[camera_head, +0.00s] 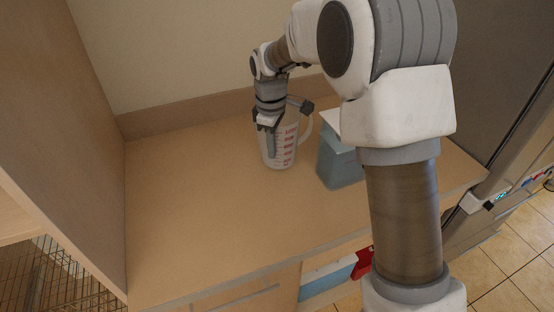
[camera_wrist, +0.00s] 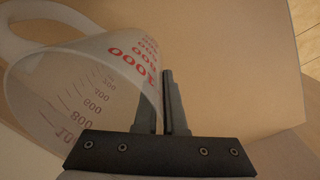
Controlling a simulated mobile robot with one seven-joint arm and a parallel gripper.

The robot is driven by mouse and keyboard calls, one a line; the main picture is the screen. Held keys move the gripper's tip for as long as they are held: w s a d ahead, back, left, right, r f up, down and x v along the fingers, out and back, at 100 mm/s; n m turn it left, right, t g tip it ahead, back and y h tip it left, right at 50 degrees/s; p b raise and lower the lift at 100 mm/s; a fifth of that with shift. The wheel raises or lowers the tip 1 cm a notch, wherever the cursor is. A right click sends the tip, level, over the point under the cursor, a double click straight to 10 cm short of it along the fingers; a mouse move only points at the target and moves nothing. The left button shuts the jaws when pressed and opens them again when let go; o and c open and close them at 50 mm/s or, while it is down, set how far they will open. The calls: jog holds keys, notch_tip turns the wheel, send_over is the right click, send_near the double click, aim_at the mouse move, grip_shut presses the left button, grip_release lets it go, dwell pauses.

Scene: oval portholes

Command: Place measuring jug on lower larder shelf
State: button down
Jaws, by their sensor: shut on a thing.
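The measuring jug (camera_head: 286,152) is clear-white with red markings and a white handle on its right side. It is upright, at or just above the wooden counter; I cannot tell if its base touches. My gripper (camera_head: 269,132) reaches down from above and is shut on the jug's wall near the rim. In the wrist view the jug (camera_wrist: 88,85) fills the left side, and the fingers of my gripper (camera_wrist: 160,95) pinch its wall, one partly seen through it. I cannot make out a lower larder shelf for certain.
A blue-grey container (camera_head: 341,168) with a white top stands just right of the jug. A tall wooden panel (camera_head: 50,120) bounds the counter (camera_head: 200,215) on the left. A wire rack (camera_head: 60,280) shows at lower left. The counter's left and front are clear.

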aim_at(273, 163)
notch_tip(273, 163, down, 5)
dwell(0.4)
jog(key=shift+f, duration=0.2)
jog(key=c, duration=1)
grip_release()
notch_tip(273, 163, up, 12)
jog(key=shift+s+r, duration=0.25)
jog(key=shift+s, duration=0.1)
